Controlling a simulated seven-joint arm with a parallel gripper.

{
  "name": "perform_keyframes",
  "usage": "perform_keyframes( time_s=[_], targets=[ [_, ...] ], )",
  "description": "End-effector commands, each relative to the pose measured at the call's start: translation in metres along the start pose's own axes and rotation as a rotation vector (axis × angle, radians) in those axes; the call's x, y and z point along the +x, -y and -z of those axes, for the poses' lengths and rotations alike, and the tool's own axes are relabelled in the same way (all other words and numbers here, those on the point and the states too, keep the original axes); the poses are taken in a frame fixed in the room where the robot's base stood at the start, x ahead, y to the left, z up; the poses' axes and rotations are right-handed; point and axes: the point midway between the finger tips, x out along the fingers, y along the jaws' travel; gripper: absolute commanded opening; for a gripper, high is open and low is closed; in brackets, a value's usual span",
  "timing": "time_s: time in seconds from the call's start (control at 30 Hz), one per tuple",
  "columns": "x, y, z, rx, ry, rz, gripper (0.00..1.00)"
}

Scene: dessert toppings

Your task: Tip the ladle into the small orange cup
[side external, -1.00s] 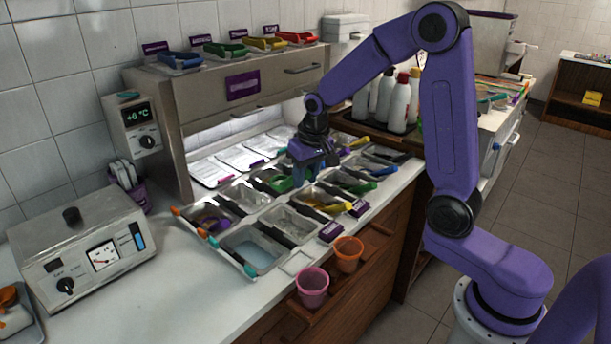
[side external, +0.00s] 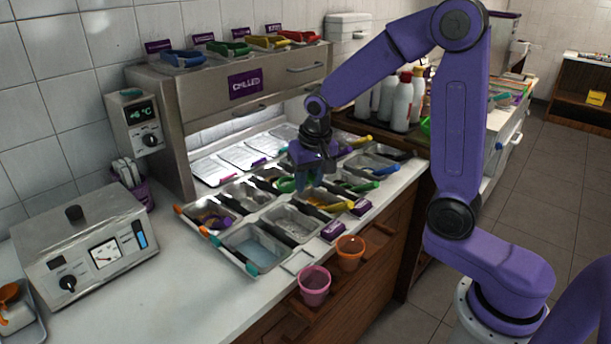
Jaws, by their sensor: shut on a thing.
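The small orange cup (side external: 349,253) stands upright in a wooden holder along the counter's front edge, beside a pink cup. My gripper (side external: 306,183) is low over the middle of the topping pans, behind and to the left of the orange cup and well apart from it. It is shut on what seems to be the green ladle (side external: 286,185), whose green part shows just left of the fingertips. The fingers hide most of the ladle, and I cannot tell what its bowl holds.
The pink cup (side external: 314,286) stands left of the orange one. Several metal pans (side external: 254,250) with coloured handles surround my gripper. Purple labels (side external: 333,231) stand at the pans' front edge. White bottles (side external: 403,103) stand behind on the right. The counter (side external: 200,290) at front left is clear.

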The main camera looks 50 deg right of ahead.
Motion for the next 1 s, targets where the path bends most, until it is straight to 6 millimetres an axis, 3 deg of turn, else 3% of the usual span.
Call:
perform_keyframes(
  time_s=[0.3, 0.6, 0.8, 1.0],
  targets=[
    [-0.029, 0.018, -0.057, 0.262, -0.003, -0.061, 0.0],
    [-0.053, 0.018, -0.112, 0.564, -0.003, -0.131, 0.0],
    [-0.063, 0.012, -0.136, 0.727, -0.001, -0.169, 0.0],
    [-0.066, 0.008, -0.145, 0.797, -0.001, -0.187, 0.0]
  ],
)
